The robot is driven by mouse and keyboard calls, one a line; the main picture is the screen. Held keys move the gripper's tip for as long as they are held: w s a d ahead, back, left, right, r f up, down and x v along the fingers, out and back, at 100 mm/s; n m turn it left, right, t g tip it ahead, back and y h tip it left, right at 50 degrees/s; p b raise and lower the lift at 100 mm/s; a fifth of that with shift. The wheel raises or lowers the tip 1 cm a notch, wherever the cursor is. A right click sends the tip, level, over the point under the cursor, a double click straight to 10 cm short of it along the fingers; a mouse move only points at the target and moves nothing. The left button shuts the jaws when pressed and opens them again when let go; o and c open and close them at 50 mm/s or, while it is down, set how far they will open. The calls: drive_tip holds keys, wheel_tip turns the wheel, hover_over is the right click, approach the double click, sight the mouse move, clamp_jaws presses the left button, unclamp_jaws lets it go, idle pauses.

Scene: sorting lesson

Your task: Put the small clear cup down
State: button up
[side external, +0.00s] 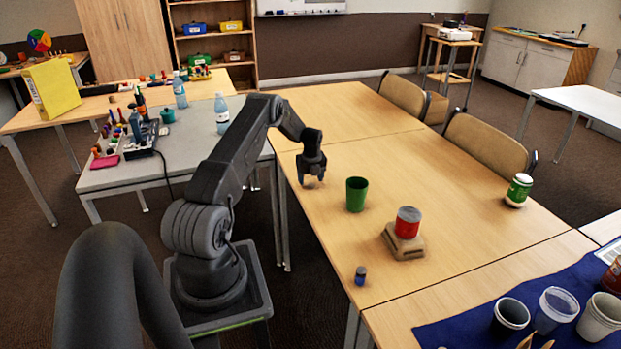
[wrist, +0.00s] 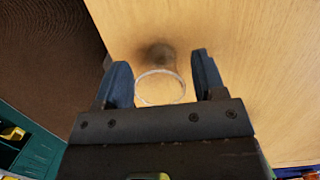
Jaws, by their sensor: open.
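The small clear cup shows in the wrist view as a pale round rim (wrist: 160,72) between the fingers of my gripper (wrist: 161,64). The fingers are open, with one on each side of the cup. The cup's lower part is partly hidden by the gripper body. In the side external view my gripper (side external: 312,180) is low over the wooden table (side external: 345,255), near its left edge. I cannot clearly make out the cup there.
A green cup (side external: 357,194) stands just right of my gripper. A small blue jar (side external: 360,275) is near the front edge. Several cups stand on a blue mat (side external: 460,333).

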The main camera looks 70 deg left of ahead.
wheel_tip(320, 180, up, 12)
drive_tip(key=d, duration=0.2)
drive_tip(key=w+d+r+n+t, duration=0.15)
drive_tip(key=d+r+n, duration=0.25)
drive_tip(key=d+r, duration=0.75)
drive_tip(key=w+d+r+n+t, duration=0.1)
drive_tip(key=w+d+r+n, duration=0.2)
drive_tip(key=d+r, duration=0.85)
drive_tip(key=s+d+r+n+t, duration=0.1)
drive_tip(key=s+d+n, duration=0.25)
drive_tip(key=d, duration=0.45)
drive_tip(key=s+d+r+n+t, duration=0.15)
drive_tip(key=s+d, duration=0.25)
drive_tip(key=d, duration=0.4)
drive_tip(key=s+d+f+n+h, duration=0.1)
drive_tip(key=s+d+f+n, duration=0.1)
drive_tip(key=s+d+n, duration=0.4)
drive_tip(key=s+d, duration=0.5)
drive_tip(key=s, duration=0.1)
drive_tip(key=shift+s+f+t+h, duration=0.25)
drive_tip(key=shift+s+t+h, duration=0.05)
drive_tip(key=shift+s+h, duration=0.1)
